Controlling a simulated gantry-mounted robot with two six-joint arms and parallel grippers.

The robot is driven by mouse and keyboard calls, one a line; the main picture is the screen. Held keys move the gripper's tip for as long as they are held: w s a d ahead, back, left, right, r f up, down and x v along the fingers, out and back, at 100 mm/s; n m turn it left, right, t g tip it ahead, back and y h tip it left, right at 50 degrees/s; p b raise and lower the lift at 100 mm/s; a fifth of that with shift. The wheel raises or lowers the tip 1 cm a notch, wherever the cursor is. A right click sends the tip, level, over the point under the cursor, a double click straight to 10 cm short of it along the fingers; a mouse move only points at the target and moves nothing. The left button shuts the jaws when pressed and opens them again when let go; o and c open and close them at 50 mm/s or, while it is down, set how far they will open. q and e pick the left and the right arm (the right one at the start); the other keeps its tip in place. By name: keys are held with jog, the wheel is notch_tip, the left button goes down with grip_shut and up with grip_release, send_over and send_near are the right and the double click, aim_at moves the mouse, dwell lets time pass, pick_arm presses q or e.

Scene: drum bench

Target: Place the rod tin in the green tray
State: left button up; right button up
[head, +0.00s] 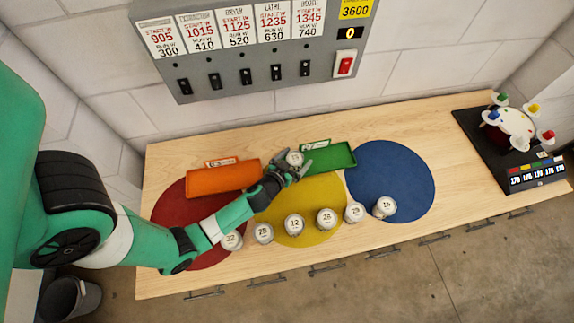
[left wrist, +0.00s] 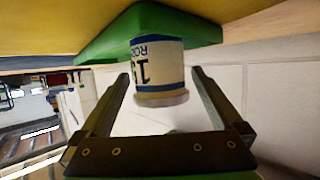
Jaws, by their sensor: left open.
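The rod tin (left wrist: 158,62) is a white and blue tin with a grey lid, its label upside down in the left wrist view. It also shows in the head view (head: 294,158), at the left end of the green tray (head: 331,158). My left gripper (head: 297,167) is open, with its fingers on either side of the tin. The tin's base overlaps the green tray (left wrist: 125,35) in the left wrist view; I cannot tell whether it rests inside. My right gripper is not in view.
An orange tray (head: 222,179) is on the left. Several tins, including one tin (head: 294,225), line the front across red, yellow and blue mats (head: 390,180). A black device with a white disc (head: 515,122) stands at right. The bench between it and the blue mat is clear.

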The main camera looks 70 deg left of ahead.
pick_arm(q)
jog(key=v, duration=0.9)
jog(key=shift+s+d+r, duration=0.15)
jog(key=shift+s, duration=0.1)
jog(key=w+d+r+t, duration=0.1)
jog(key=w+r+t, duration=0.2)
jog(key=w+r, duration=0.65)
jog(key=w+d+r+t, duration=0.2)
jog(key=w+r, duration=0.5)
jog(key=r, duration=0.6)
jog(key=w+d+r+m+t+h, duration=0.1)
jog(key=d+r+t, duration=0.15)
jog(key=r, duration=0.65)
jog(key=w+d+r+m+t+h, duration=0.1)
jog(key=w+d+r+t, duration=0.15)
jog(key=r, duration=0.65)
jog(key=s+d+r+m+t+h, duration=0.2)
jog(key=s+d+r+h, duration=0.1)
jog(key=r, duration=0.5)
jog(key=s+d+r+m+t+h, duration=0.2)
jog(key=s+d+r, duration=0.1)
jog(key=r, duration=0.5)
jog(key=s+d+r+m+t+h, duration=0.2)
jog(key=s+d+r+h, duration=0.1)
jog(key=r, duration=0.5)
jog(key=shift+s+d+r+m+t+h, duration=0.3)
jog(key=shift+s+d+t, duration=0.15)
jog(key=shift+d, duration=0.15)
